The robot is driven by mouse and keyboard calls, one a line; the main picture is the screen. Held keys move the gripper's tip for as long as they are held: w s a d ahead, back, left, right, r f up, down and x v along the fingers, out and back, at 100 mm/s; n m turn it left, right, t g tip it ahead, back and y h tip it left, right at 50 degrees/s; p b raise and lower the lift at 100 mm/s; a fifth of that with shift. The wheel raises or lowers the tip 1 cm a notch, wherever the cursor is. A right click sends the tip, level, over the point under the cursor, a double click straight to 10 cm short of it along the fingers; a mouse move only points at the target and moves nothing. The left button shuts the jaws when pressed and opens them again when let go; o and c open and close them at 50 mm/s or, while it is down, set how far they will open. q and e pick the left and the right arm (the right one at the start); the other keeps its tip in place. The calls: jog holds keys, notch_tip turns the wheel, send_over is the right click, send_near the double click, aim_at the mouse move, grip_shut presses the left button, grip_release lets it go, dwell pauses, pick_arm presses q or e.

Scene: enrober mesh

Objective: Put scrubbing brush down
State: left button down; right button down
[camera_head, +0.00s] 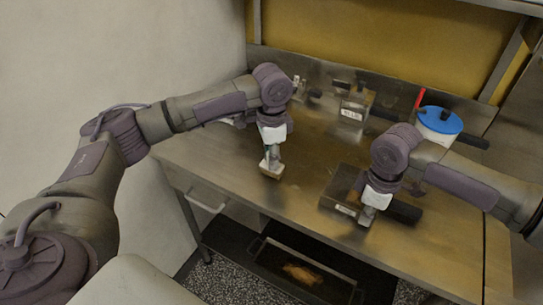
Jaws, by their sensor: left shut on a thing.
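My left gripper (270,158) is shut on the scrubbing brush, pointing down at the front left part of the steel table (225,150). The scrubbing brush (271,170) shows as a small light tan block below the fingers. I cannot tell whether it touches the tabletop or hangs just above it. My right gripper (369,213) points down at the front right of the table, in front of a dark metal box (340,190). Its fingers are too small to tell whether they are open or shut.
A black cylinder (405,211) lies beside my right gripper. A metal container with a white label (352,109) and a white tub with a blue lid (440,122) stand at the back. The table's middle is clear. A dark tray (300,272) sits on the shelf below.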

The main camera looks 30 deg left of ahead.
pick_arm(q)
jog(key=shift+f, duration=0.15)
jog(key=c, duration=0.9)
grip_release()
notch_tip(320, 180, up, 12)
jog(key=shift+r, duration=0.15)
